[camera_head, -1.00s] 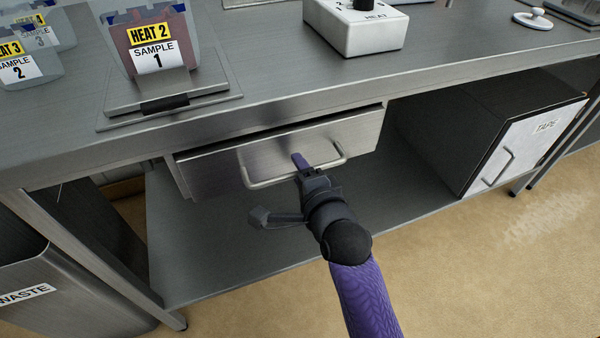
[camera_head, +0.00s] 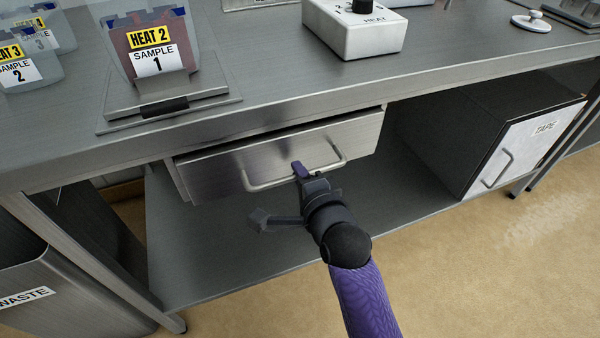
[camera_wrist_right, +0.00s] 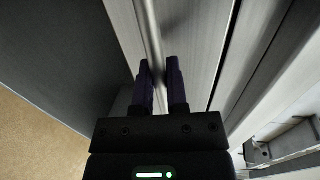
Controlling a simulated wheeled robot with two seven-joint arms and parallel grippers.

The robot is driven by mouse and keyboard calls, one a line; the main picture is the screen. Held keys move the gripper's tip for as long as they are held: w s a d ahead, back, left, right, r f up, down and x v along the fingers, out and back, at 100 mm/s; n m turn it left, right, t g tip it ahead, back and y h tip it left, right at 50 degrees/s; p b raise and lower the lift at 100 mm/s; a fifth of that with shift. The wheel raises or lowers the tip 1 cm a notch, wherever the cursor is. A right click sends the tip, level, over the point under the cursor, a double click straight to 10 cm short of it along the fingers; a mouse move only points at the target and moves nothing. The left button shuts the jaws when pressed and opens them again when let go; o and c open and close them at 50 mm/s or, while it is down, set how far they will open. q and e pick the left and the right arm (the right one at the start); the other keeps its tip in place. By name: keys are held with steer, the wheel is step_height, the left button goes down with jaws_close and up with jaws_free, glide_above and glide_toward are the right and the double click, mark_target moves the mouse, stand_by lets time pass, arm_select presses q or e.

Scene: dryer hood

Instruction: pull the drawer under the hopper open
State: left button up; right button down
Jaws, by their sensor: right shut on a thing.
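The drawer (camera_head: 215,172) is a brushed metal front under the worktop, below the hopper (camera_head: 150,45) labelled HEAT 2, SAMPLE 1. A dark gap shows along its top edge, and it stands slightly proud of the bench. Its bar handle (camera_head: 268,184) runs across the front. My right gripper (camera_head: 300,170) is at the middle of the handle, its purple fingers shut on the bar. In the right wrist view, the handle (camera_wrist_right: 151,30) passes between the two fingers (camera_wrist_right: 161,72). My left gripper is not in view.
A lower shelf (camera_head: 215,255) lies below the drawer. A box labelled TAPE (camera_head: 520,145) stands on it at right. A waste bin (camera_head: 70,285) is at lower left. A white HEAT control box (camera_head: 355,32) sits on the worktop. Floor in front is clear.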

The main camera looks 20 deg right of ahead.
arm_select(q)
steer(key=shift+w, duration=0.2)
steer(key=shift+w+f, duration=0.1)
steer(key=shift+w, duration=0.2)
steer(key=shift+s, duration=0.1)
